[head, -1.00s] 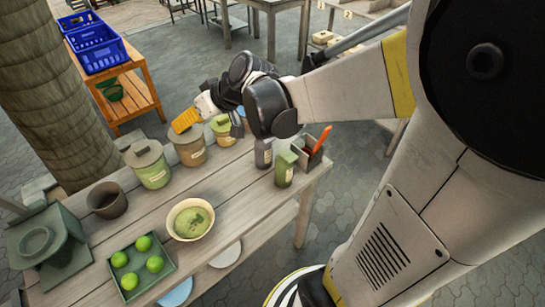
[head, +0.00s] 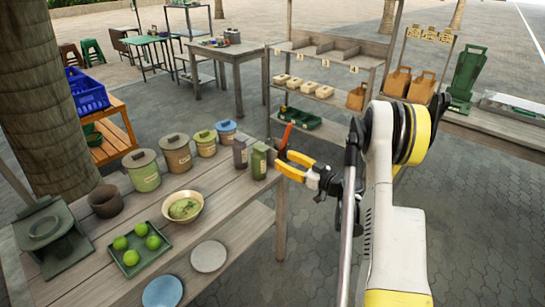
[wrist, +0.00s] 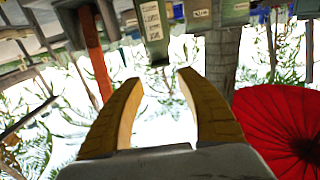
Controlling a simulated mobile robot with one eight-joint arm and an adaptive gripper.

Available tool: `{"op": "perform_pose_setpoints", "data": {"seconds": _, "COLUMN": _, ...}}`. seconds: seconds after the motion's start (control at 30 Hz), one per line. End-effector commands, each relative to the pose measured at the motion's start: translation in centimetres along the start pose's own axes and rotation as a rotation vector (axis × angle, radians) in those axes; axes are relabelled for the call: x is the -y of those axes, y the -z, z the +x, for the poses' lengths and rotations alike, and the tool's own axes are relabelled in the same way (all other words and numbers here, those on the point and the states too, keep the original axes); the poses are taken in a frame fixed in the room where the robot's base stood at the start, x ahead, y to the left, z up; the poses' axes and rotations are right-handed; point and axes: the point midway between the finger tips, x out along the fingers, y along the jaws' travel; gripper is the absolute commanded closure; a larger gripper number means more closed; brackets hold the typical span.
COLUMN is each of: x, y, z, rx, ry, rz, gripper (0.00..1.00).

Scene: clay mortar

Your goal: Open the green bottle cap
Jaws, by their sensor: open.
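The green bottle (head: 259,163) stands upright near the table's right end, with its green cap (head: 260,147) on top. My gripper (head: 283,160) is open and empty, just right of the bottle at about its upper height, with its orange fingers pointing toward it. In the wrist view, which appears upside down, the labelled bottle (wrist: 152,22) hangs from the top edge, beyond and above the gap between the fingertips (wrist: 160,78). The fingers look apart from it.
A dark bottle (head: 240,153) stands close left of the green one. An orange-handled item (head: 286,135) stands behind, near my fingers. Lidded jars (head: 177,154), a bowl (head: 183,213) and a green tray (head: 160,262) with several green balls occupy the table. Free floor lies right.

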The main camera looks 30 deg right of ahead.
Motion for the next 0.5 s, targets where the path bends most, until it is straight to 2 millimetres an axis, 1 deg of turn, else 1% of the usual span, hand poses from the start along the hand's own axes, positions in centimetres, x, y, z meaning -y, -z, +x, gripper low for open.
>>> {"op": "perform_pose_setpoints", "data": {"seconds": 0.03, "x": 0.1, "y": -0.2, "z": 1.0, "rx": 0.001, "ry": 0.003, "rz": 0.000, "gripper": 0.57}}
{"op": "perform_pose_setpoints", "data": {"seconds": 0.3, "x": 0.2, "y": -0.3, "z": 6.4, "rx": 0.002, "ry": 0.003, "rz": 0.001, "gripper": 0.57}}
{"op": "perform_pose_setpoints", "data": {"seconds": 0.4, "x": 0.1, "y": -0.2, "z": 7.9, "rx": 0.002, "ry": 0.003, "rz": 0.002, "gripper": 0.57}}
{"op": "perform_pose_setpoints", "data": {"seconds": 0.5, "x": 0.1, "y": -0.1, "z": 8.9, "rx": 0.002, "ry": 0.001, "rz": 0.002, "gripper": 0.57}}
